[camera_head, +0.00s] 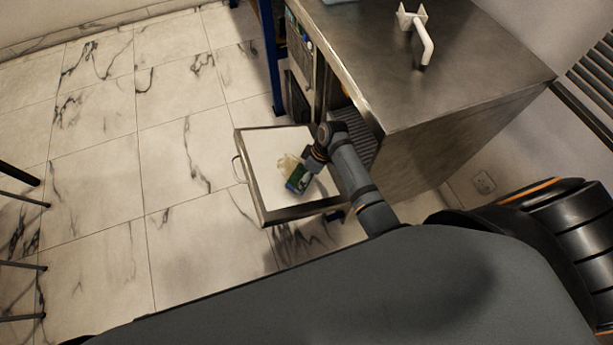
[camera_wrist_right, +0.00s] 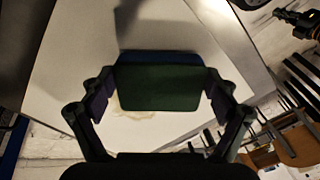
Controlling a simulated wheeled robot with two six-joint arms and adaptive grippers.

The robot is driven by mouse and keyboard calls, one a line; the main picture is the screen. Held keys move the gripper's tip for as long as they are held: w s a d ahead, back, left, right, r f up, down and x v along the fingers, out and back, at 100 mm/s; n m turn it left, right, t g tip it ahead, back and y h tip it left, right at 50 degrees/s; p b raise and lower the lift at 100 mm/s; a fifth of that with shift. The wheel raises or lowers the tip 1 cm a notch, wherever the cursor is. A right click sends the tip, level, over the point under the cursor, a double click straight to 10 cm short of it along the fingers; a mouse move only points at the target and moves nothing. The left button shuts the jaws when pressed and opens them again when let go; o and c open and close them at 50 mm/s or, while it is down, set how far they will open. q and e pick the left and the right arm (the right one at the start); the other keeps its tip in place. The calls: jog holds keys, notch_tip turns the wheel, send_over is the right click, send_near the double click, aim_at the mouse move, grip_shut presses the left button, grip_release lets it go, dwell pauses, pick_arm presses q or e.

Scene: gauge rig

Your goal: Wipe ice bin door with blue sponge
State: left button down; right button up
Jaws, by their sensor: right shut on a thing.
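The ice bin door (camera_head: 262,151) is swung open beside the metal unit, its white inner panel facing up within a metal frame. The panel also fills much of the right wrist view (camera_wrist_right: 75,55). A yellowish smear (camera_head: 288,163) lies on the panel and shows partly behind the sponge in the wrist view (camera_wrist_right: 135,114). My right gripper (camera_head: 301,177) is shut on the blue sponge (camera_wrist_right: 160,88), which has a dark green face and a blue layer. The sponge is over the panel by the smear; I cannot tell if it touches. My left gripper is not in view.
The steel counter (camera_head: 440,75) stands to the right of the door, with a white handled tool (camera_head: 420,35) on top. A blue post (camera_head: 271,55) rises by the counter's left side. Dark stool legs (camera_head: 22,185) stand at the far left. Tiled floor (camera_head: 150,150) left of the door is clear.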

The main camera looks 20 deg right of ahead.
aim_at(294, 166)
jog(key=shift+a+f, duration=0.25)
jog(key=shift+f, duration=0.35)
jog(key=shift+w+b, duration=0.1)
jog(key=shift+b, duration=0.2)
jog(key=shift+w+f+b, duration=0.1)
jog(key=shift+w+b, duration=0.35)
jog(key=shift+w, duration=1.35)
jog(key=shift+w+a+f+b, duration=0.1)
jog(key=shift+w+f+b, duration=0.05)
jog(key=shift+w+b, duration=0.9)
jog(key=shift+w, duration=0.85)
